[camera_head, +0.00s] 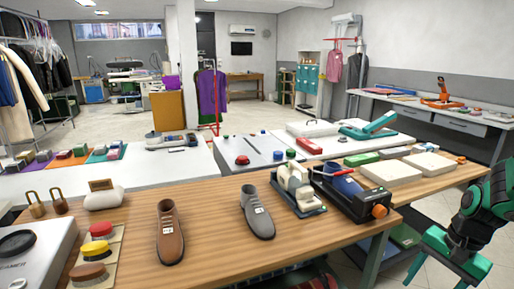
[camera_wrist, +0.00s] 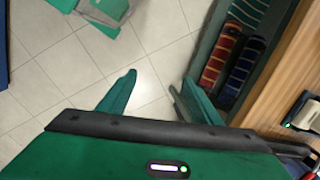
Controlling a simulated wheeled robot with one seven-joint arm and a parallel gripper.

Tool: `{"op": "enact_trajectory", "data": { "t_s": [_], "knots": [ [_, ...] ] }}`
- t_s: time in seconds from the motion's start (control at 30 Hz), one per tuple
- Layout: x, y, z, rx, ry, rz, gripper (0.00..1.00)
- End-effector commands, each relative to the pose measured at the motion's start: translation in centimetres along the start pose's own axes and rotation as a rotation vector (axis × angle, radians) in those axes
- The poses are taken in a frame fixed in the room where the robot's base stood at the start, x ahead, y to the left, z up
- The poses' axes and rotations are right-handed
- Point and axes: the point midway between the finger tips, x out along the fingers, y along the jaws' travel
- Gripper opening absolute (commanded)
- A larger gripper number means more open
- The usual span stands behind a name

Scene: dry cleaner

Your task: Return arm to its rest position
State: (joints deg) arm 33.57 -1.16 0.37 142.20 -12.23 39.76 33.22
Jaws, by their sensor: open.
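My gripper (camera_head: 415,268) is at the right edge of the head view, off the right end of the wooden table (camera_head: 225,245) and about level with or below its top. It is green and points down. In the wrist view my gripper (camera_wrist: 150,92) shows two green fingers apart, with only pale floor tiles (camera_wrist: 155,30) between them. It holds nothing.
On the table stand a brown shoe (camera_head: 170,232), a grey shoe (camera_head: 257,212), a cream machine (camera_head: 297,188) and a black machine (camera_head: 350,195) near the gripper's side. Rolled striped cloths (camera_wrist: 222,60) lie on a shelf beside the right finger. Floor is open at right.

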Motion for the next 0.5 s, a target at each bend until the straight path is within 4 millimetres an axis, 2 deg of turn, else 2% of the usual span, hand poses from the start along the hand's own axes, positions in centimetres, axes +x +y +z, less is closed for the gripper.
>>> {"op": "enact_trajectory", "data": {
  "t_s": [0.03,0.2,0.4,0.5],
  "knots": [
    [-1.3,0.6,0.7,-0.052,0.024,0.021,0.58],
    [-4.8,3.6,3.0,-0.204,0.063,0.091,0.58],
    [-7.8,7.0,6.0,-0.357,0.074,0.134,0.58],
    [-8.7,8.3,7.2,-0.412,0.069,0.140,0.58]
  ]
}}
